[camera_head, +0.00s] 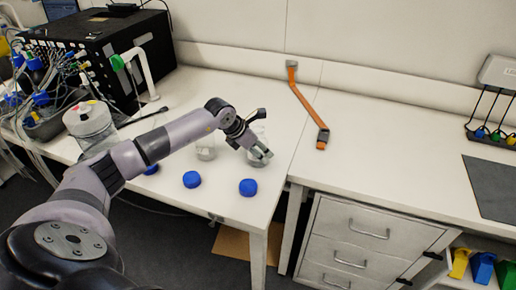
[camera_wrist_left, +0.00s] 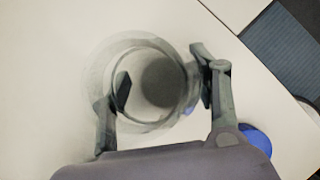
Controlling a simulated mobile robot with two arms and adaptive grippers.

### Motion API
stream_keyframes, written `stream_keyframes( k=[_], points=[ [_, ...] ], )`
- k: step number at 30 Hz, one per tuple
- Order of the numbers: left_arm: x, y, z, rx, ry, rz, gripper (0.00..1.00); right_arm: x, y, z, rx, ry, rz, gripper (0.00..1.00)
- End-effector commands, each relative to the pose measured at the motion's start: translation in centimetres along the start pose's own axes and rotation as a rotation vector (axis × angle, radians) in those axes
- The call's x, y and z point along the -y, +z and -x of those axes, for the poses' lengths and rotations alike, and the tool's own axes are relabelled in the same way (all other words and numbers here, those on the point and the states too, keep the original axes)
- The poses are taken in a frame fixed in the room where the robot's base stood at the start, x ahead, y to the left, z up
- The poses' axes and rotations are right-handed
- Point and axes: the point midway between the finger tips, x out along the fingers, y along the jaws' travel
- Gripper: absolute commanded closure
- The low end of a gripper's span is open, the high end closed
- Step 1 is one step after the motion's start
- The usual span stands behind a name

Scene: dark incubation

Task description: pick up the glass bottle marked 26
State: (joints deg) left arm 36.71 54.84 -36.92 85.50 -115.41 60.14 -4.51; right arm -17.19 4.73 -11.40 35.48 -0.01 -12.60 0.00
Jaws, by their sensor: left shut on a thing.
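A clear glass bottle (camera_wrist_left: 144,52) is between the fingers of my left gripper (camera_wrist_left: 163,90) in the left wrist view, seen from above with its round rim. In the head view my left gripper (camera_head: 257,136) is shut on this glass bottle (camera_head: 260,133), which is mostly hidden behind the fingers. I cannot tell whether it touches the table. A second clear glass bottle (camera_head: 205,150) stands on the white table to its left. No number can be read on either bottle. My right gripper is not in view.
Blue caps lie near the table's front edge, one at the middle (camera_head: 192,179) and one to the right (camera_head: 248,187). A black box (camera_head: 110,60) with tubing stands at the back left. An orange-brown strap-like bar (camera_head: 305,103) lies at the back. The right bench is mostly clear.

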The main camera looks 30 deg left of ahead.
Motion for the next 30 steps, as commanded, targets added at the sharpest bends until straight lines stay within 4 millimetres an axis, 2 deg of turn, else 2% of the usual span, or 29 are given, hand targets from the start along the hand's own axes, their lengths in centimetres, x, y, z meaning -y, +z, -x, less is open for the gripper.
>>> stream_keyframes(
  k=[14, 23, 30],
  points=[
    [0.0, 0.1, 0.1, 0.002, 0.001, 0.0, 0.79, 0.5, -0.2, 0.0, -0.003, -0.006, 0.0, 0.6],
    [-0.1, 0.3, 0.3, 0.003, 0.001, -0.001, 0.8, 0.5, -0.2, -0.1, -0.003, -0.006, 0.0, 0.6],
    [-0.1, 1.7, 2.5, 0.007, 0.002, -0.001, 0.8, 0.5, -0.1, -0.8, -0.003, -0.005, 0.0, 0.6]
  ],
)
